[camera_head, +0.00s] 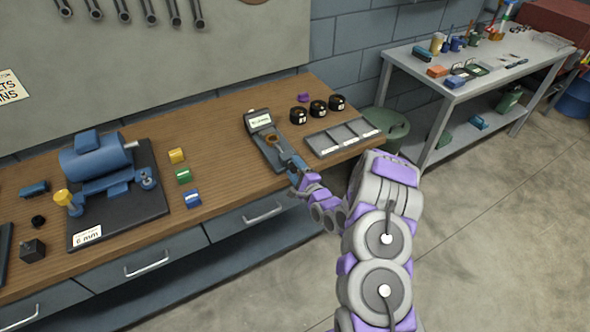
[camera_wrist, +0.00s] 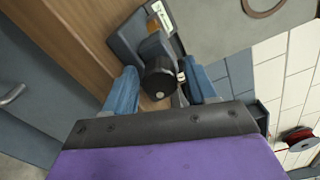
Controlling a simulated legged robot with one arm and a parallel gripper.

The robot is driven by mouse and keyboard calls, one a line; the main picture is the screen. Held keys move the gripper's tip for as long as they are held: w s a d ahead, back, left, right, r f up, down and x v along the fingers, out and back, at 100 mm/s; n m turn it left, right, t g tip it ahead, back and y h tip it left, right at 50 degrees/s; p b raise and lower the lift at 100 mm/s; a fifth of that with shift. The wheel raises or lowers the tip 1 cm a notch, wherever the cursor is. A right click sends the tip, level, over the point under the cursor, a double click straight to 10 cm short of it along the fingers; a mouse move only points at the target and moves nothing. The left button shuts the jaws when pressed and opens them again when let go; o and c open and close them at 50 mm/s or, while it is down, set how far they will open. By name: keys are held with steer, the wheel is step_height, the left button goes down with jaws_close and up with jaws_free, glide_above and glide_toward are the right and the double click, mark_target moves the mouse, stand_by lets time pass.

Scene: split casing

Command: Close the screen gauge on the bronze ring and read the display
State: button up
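The screen gauge (camera_head: 265,150) is a dark grey device on the wooden bench, with a pale lit display (camera_head: 260,119) at its far end. The display's text is too small to read. My gripper (camera_head: 292,166) is at the gauge's near end. In the wrist view its two blue fingers (camera_wrist: 161,88) are apart on either side of a black round knob (camera_wrist: 160,77). Contact with the knob is not clear. The gauge display also shows there (camera_wrist: 161,17).
Three black labelled cylinders (camera_head: 318,108) and a grey compartment tray (camera_head: 342,137) stand right of the gauge. Yellow, green and blue blocks (camera_head: 184,176) and a blue machine (camera_head: 97,157) are to the left. Bare bench (camera_head: 222,137) lies between blocks and gauge.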

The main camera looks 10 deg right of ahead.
steer(key=shift+s+f, duration=0.1)
steer(key=shift+f, duration=0.05)
steer(key=p+v, duration=0.3)
steer(key=v, duration=1.4)
steer(key=shift+d, duration=0.1)
stand_by(0.6)
steer(key=s+d+r+n+g+h, duration=0.2)
steer(key=s+r+n+g+h, duration=0.2)
steer(key=r+n+g, duration=0.25)
steer(key=s+d+r+n+g+h, duration=0.3)
steer(key=s+r+n+g, duration=0.25)
steer(key=r+n, duration=0.2)
steer(key=s+a+r+n+g, duration=0.2)
steer(key=s+a+r, duration=0.3)
steer(key=s, duration=0.8)
steer(key=s+a+r+n+g+y, duration=0.1)
steer(key=s+a+r+g, duration=0.4)
steer(key=s, duration=0.8)
step_height(320, 180, up, 3)
steer(key=shift+a+f+n, duration=0.2)
steer(key=shift+a+n, duration=0.25)
steer(key=shift+n, duration=0.05)
